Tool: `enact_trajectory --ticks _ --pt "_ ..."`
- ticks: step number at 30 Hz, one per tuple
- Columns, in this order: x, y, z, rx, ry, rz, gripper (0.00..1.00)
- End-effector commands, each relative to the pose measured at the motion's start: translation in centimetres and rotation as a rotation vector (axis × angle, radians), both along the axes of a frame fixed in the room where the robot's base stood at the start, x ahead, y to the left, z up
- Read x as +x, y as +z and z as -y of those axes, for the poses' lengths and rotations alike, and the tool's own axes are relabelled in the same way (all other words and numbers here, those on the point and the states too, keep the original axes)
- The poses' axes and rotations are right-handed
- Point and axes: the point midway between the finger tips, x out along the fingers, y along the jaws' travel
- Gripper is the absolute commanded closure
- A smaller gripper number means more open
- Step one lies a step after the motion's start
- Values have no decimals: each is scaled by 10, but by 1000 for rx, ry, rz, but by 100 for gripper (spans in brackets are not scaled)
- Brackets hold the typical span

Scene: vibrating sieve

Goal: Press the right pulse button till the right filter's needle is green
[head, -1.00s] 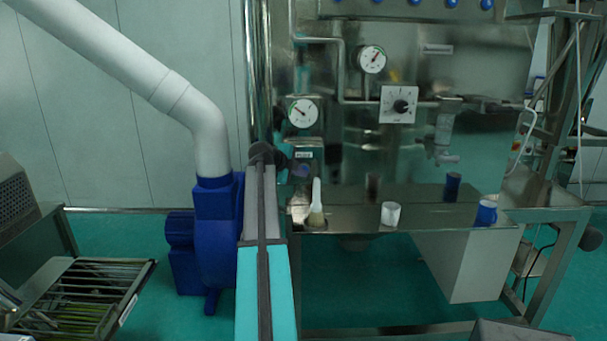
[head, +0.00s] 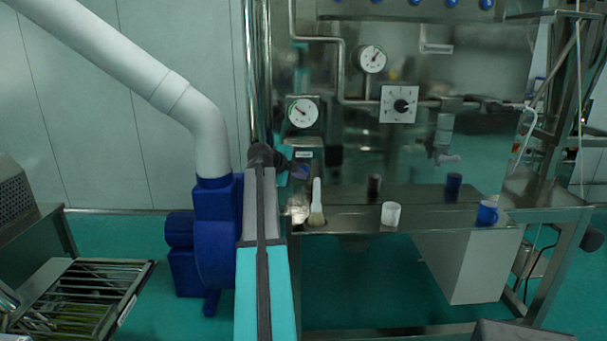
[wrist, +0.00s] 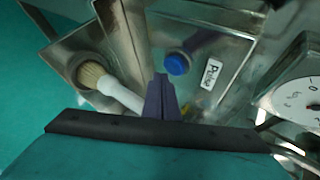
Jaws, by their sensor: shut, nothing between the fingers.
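A blue pulse button (wrist: 177,64) sits on a steel box beside a white "Pulse" label (wrist: 212,74) in the wrist view. My gripper (wrist: 160,80) is shut and empty, its dark purple fingertips just below and left of the button; I cannot tell whether they touch it. In the head view the label (head: 303,155) shows on the steel box below a round gauge (head: 303,112), and my arm hides part of this area. The gauge's needle points to the upper left; its exact zone is too small to read. The gauge is cut off in the wrist view (wrist: 297,90).
A white-handled brush (head: 316,205) stands in the steel shelf beside the button box. A white cup (head: 391,213) and blue cups (head: 487,212) stand to the right. A second gauge (head: 372,58) and a black knob (head: 401,106) are higher right. A blue blower (head: 215,235) stands left.

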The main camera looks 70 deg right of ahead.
Motion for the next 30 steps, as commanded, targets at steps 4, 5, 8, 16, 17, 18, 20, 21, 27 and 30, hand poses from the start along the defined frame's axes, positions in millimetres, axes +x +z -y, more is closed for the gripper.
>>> enact_trajectory --ticks 4,5,8,16,17,18,20,21,27,30 --pt "-2 -1 -5 0 0 0 100" --pt "-3 -1 -7 0 0 0 100" --pt "-5 -1 -13 0 0 0 100" --pt "-12 -1 -29 -1 0 0 100" --pt "-12 -1 -31 -1 0 0 100" --pt "-13 -1 -33 -1 0 0 100" --pt "-15 -1 -37 -1 0 0 100" --pt "-16 -1 -39 0 0 0 100" --pt "-19 0 -47 0 0 0 100" --pt "-18 0 -47 0 0 0 100"
